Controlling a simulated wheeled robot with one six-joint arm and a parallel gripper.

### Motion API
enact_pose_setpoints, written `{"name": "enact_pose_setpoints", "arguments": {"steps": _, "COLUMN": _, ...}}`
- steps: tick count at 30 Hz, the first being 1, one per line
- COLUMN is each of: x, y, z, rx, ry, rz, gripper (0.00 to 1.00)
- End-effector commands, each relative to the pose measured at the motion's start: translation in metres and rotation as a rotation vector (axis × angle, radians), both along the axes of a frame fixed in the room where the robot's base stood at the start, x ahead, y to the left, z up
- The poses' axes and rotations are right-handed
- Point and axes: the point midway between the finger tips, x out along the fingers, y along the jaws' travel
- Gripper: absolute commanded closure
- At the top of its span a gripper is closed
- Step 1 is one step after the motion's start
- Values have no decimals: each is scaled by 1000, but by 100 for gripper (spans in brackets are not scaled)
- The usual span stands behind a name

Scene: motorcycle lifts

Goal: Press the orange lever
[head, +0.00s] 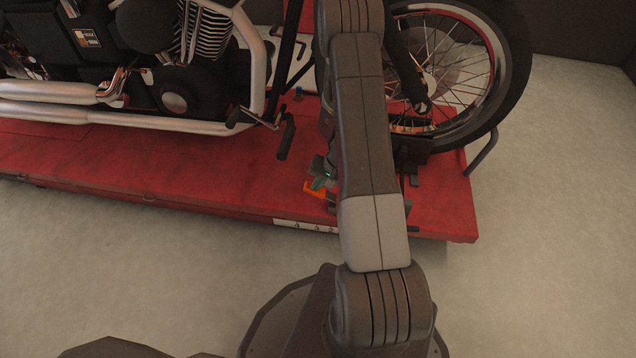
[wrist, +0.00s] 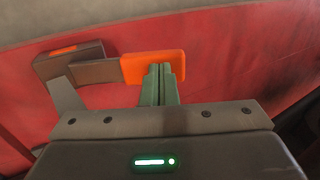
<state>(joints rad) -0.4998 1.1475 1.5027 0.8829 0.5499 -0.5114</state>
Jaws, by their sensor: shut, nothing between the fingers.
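The orange lever (wrist: 155,66) is in the upper middle of the wrist view, at the end of a dark bar above the red lift platform (wrist: 225,65). My gripper (wrist: 162,72) is shut, its green fingertips together. The fingertips overlap the lever's right part in the picture; I cannot tell whether they touch it. In the head view, the lever (head: 315,189) shows as a small orange patch at the platform's near edge, partly hidden by my arm and gripper (head: 320,182).
A motorcycle stands on the red platform (head: 130,165), its front wheel (head: 500,100) in a dark wheel holder at the right. A bent dark bar (head: 484,155) sticks out at the platform's right end. Pale floor (head: 560,200) is clear in front and at right.

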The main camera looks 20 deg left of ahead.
Motion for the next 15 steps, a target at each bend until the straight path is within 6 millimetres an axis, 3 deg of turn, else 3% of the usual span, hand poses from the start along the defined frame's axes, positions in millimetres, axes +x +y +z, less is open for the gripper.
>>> {"name": "enact_pose_setpoints", "arguments": {"steps": 7, "x": -4, "y": 10, "z": -6, "rx": -97, "ry": -19, "rz": 6, "gripper": 100}}
{"name": "enact_pose_setpoints", "arguments": {"steps": 9, "x": -4, "y": 16, "z": -22, "rx": -116, "ry": -29, "rz": 5, "gripper": 100}}
{"name": "enact_pose_setpoints", "arguments": {"steps": 15, "x": -6, "y": 25, "z": -39, "rx": -113, "ry": -29, "rz": 1, "gripper": 100}}
